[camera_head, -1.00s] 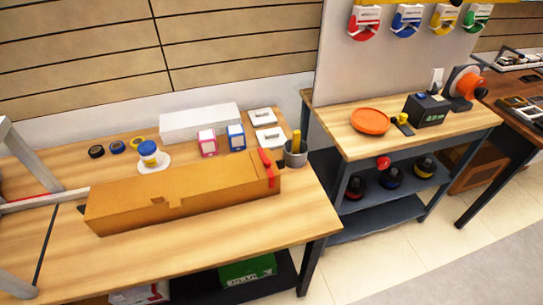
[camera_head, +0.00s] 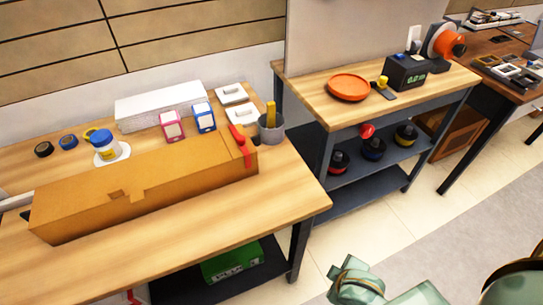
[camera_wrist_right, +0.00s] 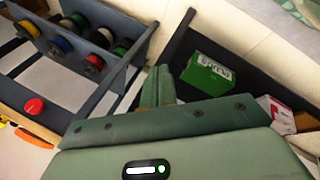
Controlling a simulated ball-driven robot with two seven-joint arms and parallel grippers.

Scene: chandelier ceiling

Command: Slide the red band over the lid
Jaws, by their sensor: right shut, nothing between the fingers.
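A long brown cardboard box (camera_head: 140,190) lies on the wooden table in the head view, its lid (camera_head: 100,186) down. The red band (camera_head: 240,142) is at the box's right end; part of it sticks up above the top and a strip hangs down the front side. How far around the box it goes is hidden. My right gripper (camera_wrist_right: 158,80) is shut and empty in the right wrist view, away from the box, above the floor and low shelves. Green parts of my right arm show at the head view's bottom right. My left gripper is not in view.
A grey cup (camera_head: 271,130) stands close behind the box's right end. The table front is clear. A shelf bench (camera_head: 320,100) stands right.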

